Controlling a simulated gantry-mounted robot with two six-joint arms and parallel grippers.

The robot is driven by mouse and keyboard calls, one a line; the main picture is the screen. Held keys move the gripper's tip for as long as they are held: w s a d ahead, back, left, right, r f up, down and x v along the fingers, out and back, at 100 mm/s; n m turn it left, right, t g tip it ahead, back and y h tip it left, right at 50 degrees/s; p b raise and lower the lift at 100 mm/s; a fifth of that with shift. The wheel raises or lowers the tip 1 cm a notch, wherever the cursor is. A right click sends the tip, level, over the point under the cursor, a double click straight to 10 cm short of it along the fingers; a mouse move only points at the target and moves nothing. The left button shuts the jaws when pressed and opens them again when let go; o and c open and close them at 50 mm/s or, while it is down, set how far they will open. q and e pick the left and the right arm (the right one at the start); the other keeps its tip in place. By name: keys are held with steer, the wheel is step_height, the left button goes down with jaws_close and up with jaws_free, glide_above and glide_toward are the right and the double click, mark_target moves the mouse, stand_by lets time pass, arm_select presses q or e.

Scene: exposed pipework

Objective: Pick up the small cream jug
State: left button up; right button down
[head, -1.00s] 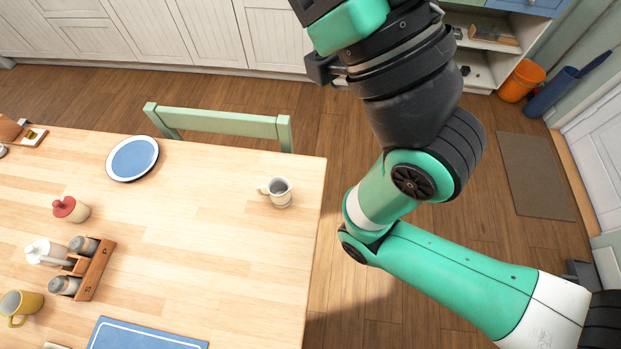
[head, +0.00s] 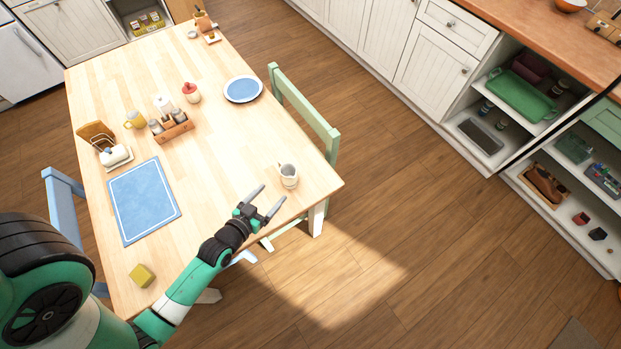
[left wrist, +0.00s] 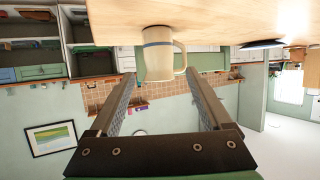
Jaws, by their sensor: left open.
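The small cream jug (head: 288,176) stands upright near the right corner of the wooden table (head: 215,205). In the left wrist view the jug (left wrist: 158,56) appears upside down, with a blue band and its handle to the right. My left gripper (head: 266,201) comes in from the left, low over the table's edge, just short of the jug. Its two fingers are spread and point toward the jug, with nothing between them in the head view. In the left wrist view the jug shows beyond the fingertips, roughly centred in the gap. My right gripper is out of view.
A blue plate (head: 243,89), a condiment rack (head: 173,127), a red-topped pot (head: 191,92) and a blue placemat (head: 144,200) lie farther left. A yellow block (head: 142,275) is near the front edge. A green chair (head: 308,115) stands beside the jug's side. Table around the jug is clear.

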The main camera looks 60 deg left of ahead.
mark_target(284, 182)
arm_select(q)
steer(key=b+x, duration=0.1)
steer(key=x, duration=0.5)
steer(key=shift+w+a+b, duration=0.15)
steer(key=shift+a+b, duration=0.05)
steer(key=shift+b, duration=0.15)
steer(key=shift+w+f, duration=0.2)
steer(key=shift+f, duration=0.05)
steer(key=b+x, duration=0.2)
steer(key=x, duration=0.2)
steer(key=shift+w+a+f, duration=0.1)
steer(key=shift+w+a, duration=0.05)
steer(key=shift+w, duration=0.15)
steer(key=c, duration=1.3)
